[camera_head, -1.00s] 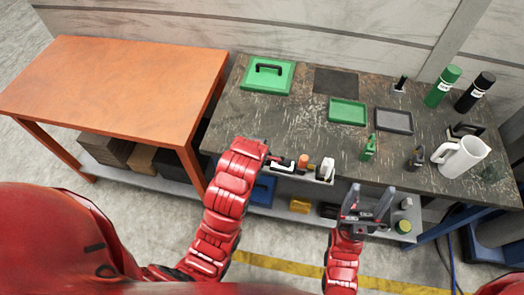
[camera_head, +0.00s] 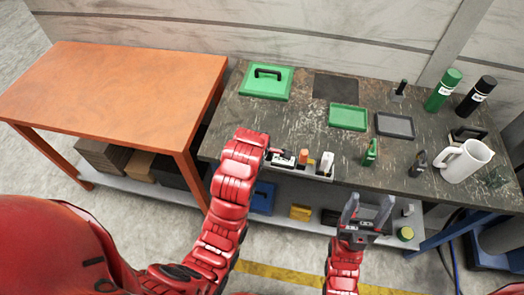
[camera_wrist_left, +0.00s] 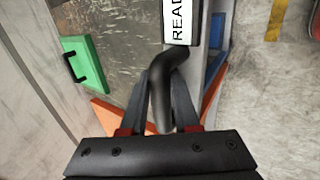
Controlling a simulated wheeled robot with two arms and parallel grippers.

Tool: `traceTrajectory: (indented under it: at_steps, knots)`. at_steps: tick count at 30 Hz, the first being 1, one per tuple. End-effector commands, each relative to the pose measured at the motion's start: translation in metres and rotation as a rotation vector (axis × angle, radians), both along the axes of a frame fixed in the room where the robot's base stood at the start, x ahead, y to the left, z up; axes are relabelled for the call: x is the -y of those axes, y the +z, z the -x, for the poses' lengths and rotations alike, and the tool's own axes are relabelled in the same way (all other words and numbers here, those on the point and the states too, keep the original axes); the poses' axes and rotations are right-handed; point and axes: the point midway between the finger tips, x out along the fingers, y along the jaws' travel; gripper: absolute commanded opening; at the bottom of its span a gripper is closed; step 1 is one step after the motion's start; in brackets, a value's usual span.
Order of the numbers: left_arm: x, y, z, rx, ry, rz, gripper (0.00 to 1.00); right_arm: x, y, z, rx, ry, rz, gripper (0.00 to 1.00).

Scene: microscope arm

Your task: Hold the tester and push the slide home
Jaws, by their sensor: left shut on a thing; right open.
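In the left wrist view my left gripper (camera_wrist_left: 157,115) is shut on a dark curved handle (camera_wrist_left: 166,78). The handle joins a body with a white label (camera_wrist_left: 178,20) reading "READ", cut off by the frame; I take this to be the tester. In the head view my left arm hides most of that gripper at the table's front edge. A small white and dark piece (camera_head: 284,158) shows beside it, probably the tester's body. My right gripper (camera_head: 369,205) is open and empty, in front of the table edge. I cannot make out the slide.
A green bottle (camera_head: 370,152), a dark bottle (camera_head: 418,162) and a white jug (camera_head: 464,160) stand to the right. The orange table (camera_head: 115,90) is bare.

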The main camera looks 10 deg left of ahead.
Motion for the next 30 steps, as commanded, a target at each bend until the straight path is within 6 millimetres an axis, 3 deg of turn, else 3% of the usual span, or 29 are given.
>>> traceTrajectory:
  at_steps: [30]
  knots:
    - [-0.002,-0.012,-0.057,0.005,0.000,0.002,0.00,0.000,-0.030,0.000,0.000,0.000,0.000,0.67]
